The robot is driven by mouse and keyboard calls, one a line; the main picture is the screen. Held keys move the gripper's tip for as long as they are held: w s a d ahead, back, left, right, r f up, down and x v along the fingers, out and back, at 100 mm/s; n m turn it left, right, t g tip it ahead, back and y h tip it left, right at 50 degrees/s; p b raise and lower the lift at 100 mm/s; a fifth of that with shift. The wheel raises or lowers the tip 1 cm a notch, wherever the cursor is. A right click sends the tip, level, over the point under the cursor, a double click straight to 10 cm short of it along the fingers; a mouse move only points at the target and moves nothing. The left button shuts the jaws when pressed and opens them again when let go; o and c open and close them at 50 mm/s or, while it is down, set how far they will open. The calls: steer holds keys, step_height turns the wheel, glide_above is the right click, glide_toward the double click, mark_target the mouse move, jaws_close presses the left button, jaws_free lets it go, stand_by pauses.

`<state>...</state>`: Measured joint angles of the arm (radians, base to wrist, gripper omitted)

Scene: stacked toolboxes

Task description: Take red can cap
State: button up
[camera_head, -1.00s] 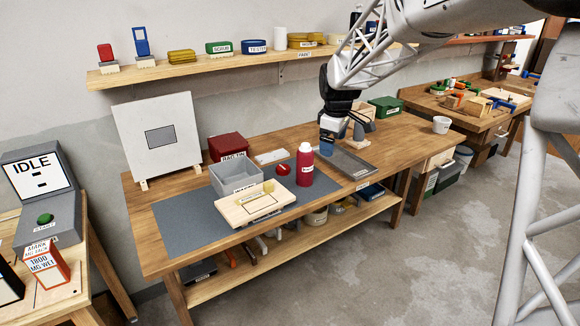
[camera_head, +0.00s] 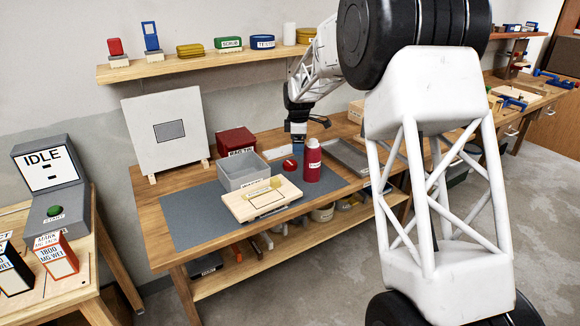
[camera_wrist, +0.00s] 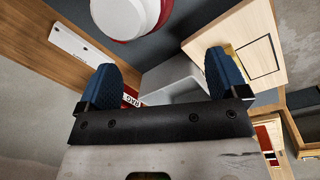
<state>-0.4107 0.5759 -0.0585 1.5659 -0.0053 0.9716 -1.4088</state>
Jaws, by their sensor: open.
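The red can (camera_head: 312,162) stands upright on the workbench, with a pale cap (camera_head: 312,143) on its narrower top. In the wrist view a white round top with a red rim (camera_wrist: 128,14) shows at the upper edge, cut off by the frame; it looks like the can's top.
A grey open bin (camera_head: 238,172) and a wooden board (camera_head: 262,200) stand left of the can. A dark red box (camera_head: 236,141) is behind the bin. A grey tray (camera_head: 346,154) lies to the right. A shelf (camera_head: 200,62) runs above. The mat's left part is clear.

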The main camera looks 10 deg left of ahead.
mark_target(291, 163)
steer(key=w+a+f+n, duration=0.1)
steer(key=w+f, duration=0.1)
steer(key=w, duration=0.1)
steer(key=w+a+f+n, duration=0.1)
steer(key=w+a+f, duration=0.1)
steer(key=w, duration=0.1)
steer(key=w+a+f+n+g, duration=0.1)
steer(key=w+f, duration=0.2)
steer(key=shift+a, duration=0.3)
steer(key=shift+f, duration=1.3)
steer(key=shift+f, duration=0.1)
steer(key=shift+f, duration=2.5)
steer(key=c, duration=1)
